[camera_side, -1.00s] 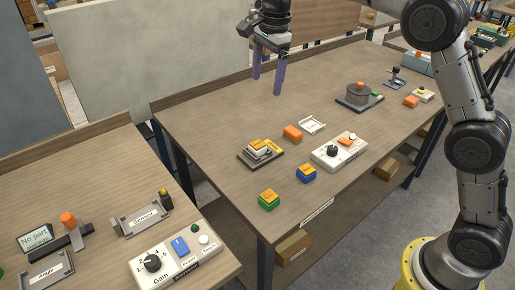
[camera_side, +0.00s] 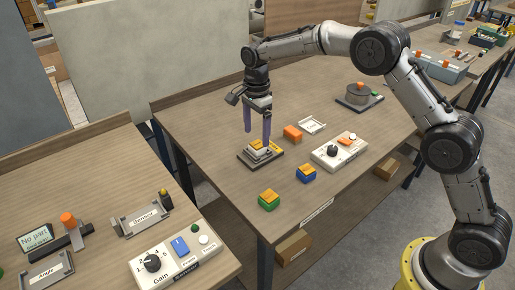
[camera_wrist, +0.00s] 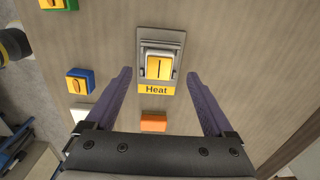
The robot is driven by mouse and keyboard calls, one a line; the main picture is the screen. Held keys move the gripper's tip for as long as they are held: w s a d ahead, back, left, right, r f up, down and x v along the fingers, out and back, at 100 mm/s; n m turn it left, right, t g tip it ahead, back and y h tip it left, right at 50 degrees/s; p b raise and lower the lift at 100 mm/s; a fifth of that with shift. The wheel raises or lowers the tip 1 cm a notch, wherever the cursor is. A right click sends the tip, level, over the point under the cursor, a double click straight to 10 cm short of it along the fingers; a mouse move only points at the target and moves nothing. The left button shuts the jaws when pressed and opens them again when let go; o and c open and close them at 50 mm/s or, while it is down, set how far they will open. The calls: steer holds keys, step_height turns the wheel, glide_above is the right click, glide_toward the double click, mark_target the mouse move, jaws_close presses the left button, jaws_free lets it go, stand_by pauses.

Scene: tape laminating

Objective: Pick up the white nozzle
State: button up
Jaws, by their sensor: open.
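A white block with a yellow top marked "1" (camera_wrist: 159,68), which I take for the white nozzle, sits in a grey fixture (camera_wrist: 172,38) labelled "Heat". In the side view the white block (camera_side: 259,148) shows low on its dark base (camera_side: 271,158). My gripper (camera_side: 257,136) is just above the fixture, pointing down. Whether the fingertips have reached the block's height is hard to tell.
A blue block (camera_side: 306,174) and a green block (camera_side: 268,200), both yellow-topped, stand toward the front edge. An orange block (camera_side: 292,133), a white tray-like part (camera_side: 312,125) and a white control box (camera_side: 328,158) lie to the right. The table left of the fixture is clear.

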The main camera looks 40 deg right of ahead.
mark_target(257, 143)
step_height(257, 143, down, 5)
steer(key=shift+d, duration=0.15)
jaws_close()
stand_by(0.5)
